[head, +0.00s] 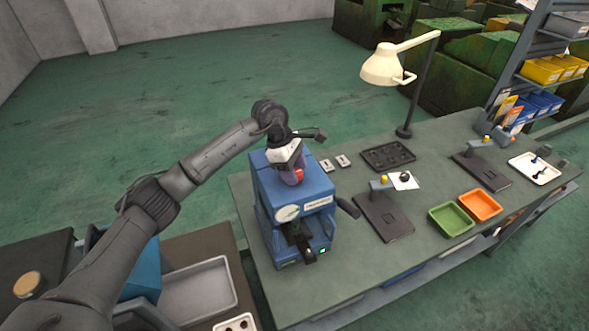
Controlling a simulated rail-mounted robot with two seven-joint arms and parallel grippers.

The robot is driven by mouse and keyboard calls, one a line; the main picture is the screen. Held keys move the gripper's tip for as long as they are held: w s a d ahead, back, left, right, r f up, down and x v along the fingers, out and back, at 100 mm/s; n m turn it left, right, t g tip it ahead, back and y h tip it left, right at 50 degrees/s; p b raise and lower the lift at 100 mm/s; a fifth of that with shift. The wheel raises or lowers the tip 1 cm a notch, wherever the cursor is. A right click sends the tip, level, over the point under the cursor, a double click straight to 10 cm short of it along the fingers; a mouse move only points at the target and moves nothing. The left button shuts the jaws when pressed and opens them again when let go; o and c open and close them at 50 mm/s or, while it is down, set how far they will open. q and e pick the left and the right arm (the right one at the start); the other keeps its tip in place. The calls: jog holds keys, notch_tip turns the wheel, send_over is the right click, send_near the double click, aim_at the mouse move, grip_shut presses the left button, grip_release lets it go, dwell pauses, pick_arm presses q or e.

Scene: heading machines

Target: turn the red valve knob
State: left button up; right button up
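A blue machine (268,212) with a white round dial and a small green light stands on the near left end of the green workbench. A bit of the red valve knob (299,174) shows at the top of the machine, mostly hidden by my gripper. My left gripper (292,178) comes down from above, right at the knob. Its fingers overlap the knob in the head view, and I cannot tell whether they grip it or are only around it. My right gripper is not in view.
A cream lamp (386,67) rises at the back of the workbench (350,265). Right of the machine lie dark plates, a green tray (452,219) and an orange tray (480,205). A grey tray (199,291) sits at the lower left. Shelves with yellow and blue bins stand far right.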

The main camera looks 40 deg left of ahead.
pick_arm(q)
jog(key=c, duration=0.6)
jog(key=shift+n, duration=0.3)
jog(key=n+t, duration=0.1)
jog(key=n, duration=0.2)
jog(key=shift+y+b, duration=0.3)
jog(key=n+t, duration=0.1)
jog(key=n, duration=0.1)
jog(key=n+y, duration=0.1)
jog(key=n, duration=0.2)
jog(key=shift+s+d+n+t+y+b, duration=0.1)
jog(key=shift+d+n+t+y+b, duration=0.05)
jog(key=shift+n+t+y+b, duration=0.2)
jog(key=n, duration=0.2)
jog(key=n+y+b, duration=0.1)
jog(key=n, duration=0.1)
jog(key=shift+t+y, duration=0.25)
jog(key=shift+d+n+y+b, duration=0.1)
jog(key=shift+n+y+b, duration=0.55)
jog(key=shift+n, duration=1.5)
jog(key=shift+n+y, duration=0.25)
jog(key=shift+n, duration=0.05)
